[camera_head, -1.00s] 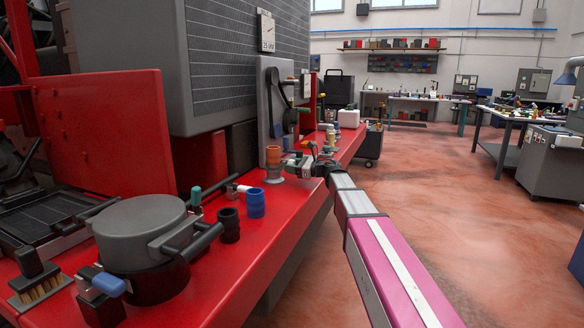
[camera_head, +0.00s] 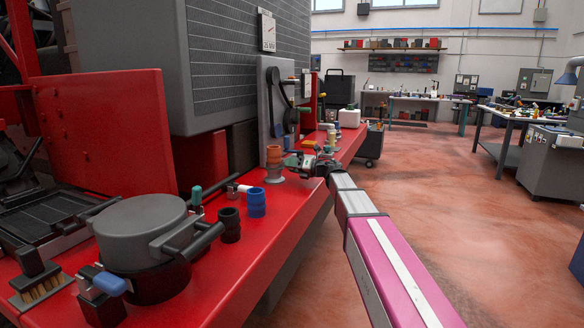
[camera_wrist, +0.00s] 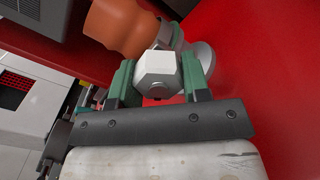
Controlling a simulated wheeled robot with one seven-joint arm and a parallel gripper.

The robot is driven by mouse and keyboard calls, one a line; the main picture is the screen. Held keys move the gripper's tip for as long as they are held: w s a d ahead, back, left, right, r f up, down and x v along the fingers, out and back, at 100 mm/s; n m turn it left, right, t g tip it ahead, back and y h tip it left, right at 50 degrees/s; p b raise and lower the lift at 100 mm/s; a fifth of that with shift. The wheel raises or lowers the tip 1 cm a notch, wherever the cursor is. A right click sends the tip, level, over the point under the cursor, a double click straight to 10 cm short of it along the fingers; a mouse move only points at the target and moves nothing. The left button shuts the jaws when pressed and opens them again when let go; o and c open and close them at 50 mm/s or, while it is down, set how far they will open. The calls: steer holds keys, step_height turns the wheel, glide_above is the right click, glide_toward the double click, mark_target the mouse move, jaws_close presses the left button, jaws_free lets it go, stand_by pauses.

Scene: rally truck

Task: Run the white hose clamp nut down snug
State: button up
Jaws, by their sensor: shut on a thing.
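The white hose clamp nut (camera_wrist: 157,72) is a pale six-sided block, seen nearly end-on in the wrist view. My gripper (camera_wrist: 158,82) is shut on it, with one green jaw on each side. Behind the nut is the orange ribbed hose (camera_wrist: 120,22), which tilts across the top of the wrist view. In the head view the hose (camera_head: 273,154) stands upright on a pale round fitting on the red deck, and my gripper (camera_head: 300,162) is just to its right. The nut is too small to make out there. Part of the clamp is hidden behind the nut.
The red deck (camera_head: 235,270) carries a blue hose stub (camera_head: 256,202), a black one (camera_head: 229,225) and a large grey lidded pot (camera_head: 140,230) nearer me. A grey upright panel (camera_head: 268,100) stands behind the orange hose. The floor right of the deck is open.

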steer(key=m, duration=0.7)
steer(key=shift+s+r, duration=0.1)
steer(key=shift+s, duration=0.05)
steer(key=m, duration=0.6)
steer(key=shift+r, duration=0.1)
steer(key=shift+d+m, duration=0.1)
steer(key=shift+m, duration=0.3)
steer(key=o, duration=0.9)
steer(key=shift+o, duration=0.2)
steer(key=v, duration=1)
steer(key=shift+s+d+r, duration=0.1)
steer(key=shift+s+d, duration=0.05)
steer(key=shift+d, duration=0.2)
